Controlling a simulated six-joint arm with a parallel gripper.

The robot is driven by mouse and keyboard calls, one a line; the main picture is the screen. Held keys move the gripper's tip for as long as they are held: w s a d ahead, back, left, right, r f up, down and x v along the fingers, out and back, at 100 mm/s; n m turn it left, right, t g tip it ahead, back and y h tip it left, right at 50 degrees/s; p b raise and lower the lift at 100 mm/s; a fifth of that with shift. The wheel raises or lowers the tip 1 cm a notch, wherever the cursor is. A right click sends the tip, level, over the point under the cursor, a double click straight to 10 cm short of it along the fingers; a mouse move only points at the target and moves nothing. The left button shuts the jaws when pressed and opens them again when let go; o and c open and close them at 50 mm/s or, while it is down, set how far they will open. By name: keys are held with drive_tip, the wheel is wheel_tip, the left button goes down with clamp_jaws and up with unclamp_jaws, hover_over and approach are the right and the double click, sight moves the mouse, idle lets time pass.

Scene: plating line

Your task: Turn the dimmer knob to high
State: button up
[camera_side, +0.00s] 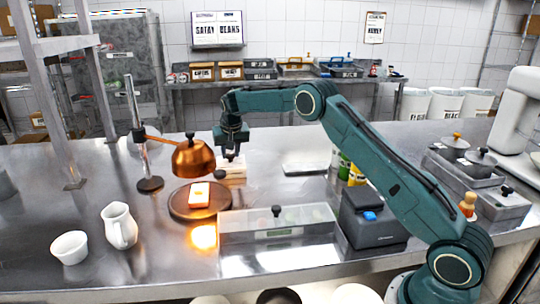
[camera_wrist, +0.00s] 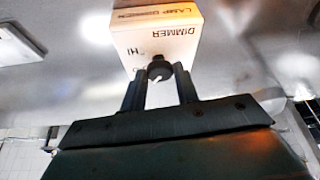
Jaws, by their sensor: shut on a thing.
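The dimmer box (camera_wrist: 155,28) is cream with dark lettering, including "DIMMER" and "HI", in the wrist view. Its black knob (camera_wrist: 159,70) has a pale pointer mark and sits between the fingertips of my gripper (camera_wrist: 160,76). My gripper is shut on the knob. In the side view the dimmer box (camera_side: 233,170) stands behind the copper heat lamp (camera_side: 193,158), with my gripper (camera_side: 231,153) above it, pointing down. The side view is too small to show the knob's setting, and the lower dial lettering is hidden in the wrist view.
A round dark board (camera_side: 180,208) with a small block (camera_side: 199,195) lies under the lamp. A clear-sided case (camera_side: 277,240) stands in front, with a dark box (camera_side: 372,222) to its right. A white jug (camera_side: 119,226) and cup (camera_side: 70,248) stand left. The steel between jug and board is clear.

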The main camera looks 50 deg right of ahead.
drive_tip(key=shift+w+a+m+h, duration=0.1)
drive_tip(key=shift+m+h, duration=0.2)
drive_tip(key=shift+m, duration=0.6)
drive_tip(key=shift+g, duration=0.3)
drive_tip(key=o, duration=1)
drive_tip(key=shift+c, duration=0.2)
drive_tip(key=shift+r, duration=0.15)
drive_tip(key=v, duration=1.3)
drive_tip(key=shift+r, duration=0.25)
drive_tip(key=shift+a, duration=0.1)
